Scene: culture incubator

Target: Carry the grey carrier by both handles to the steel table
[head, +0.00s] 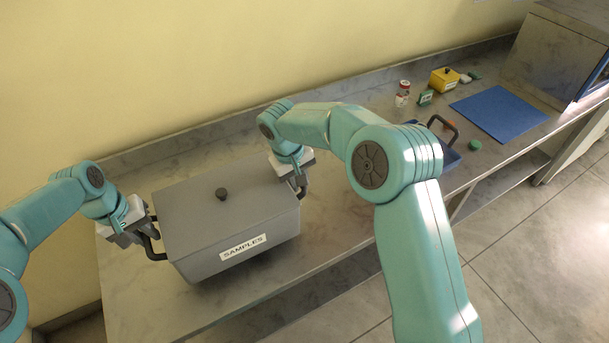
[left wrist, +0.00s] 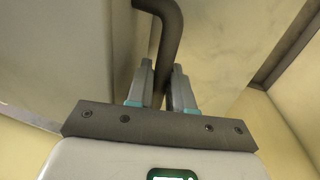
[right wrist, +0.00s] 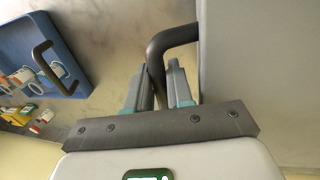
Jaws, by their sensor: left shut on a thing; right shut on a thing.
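The grey carrier (head: 228,213) is a lidded box with a dark knob on top and a "SAMPLES" label on its front. It appears level, over the left part of the long grey metal-looking table (head: 345,190); I cannot tell whether its base touches the top. My left gripper (head: 148,232) is shut on the carrier's left handle, a dark bar that also shows in the left wrist view (left wrist: 171,30). My right gripper (head: 299,182) is shut on the right handle, seen between the fingers in the right wrist view (right wrist: 172,38). My right arm hides part of the table.
A grey cabinet (head: 556,55) stands at the far right. A wall runs behind.

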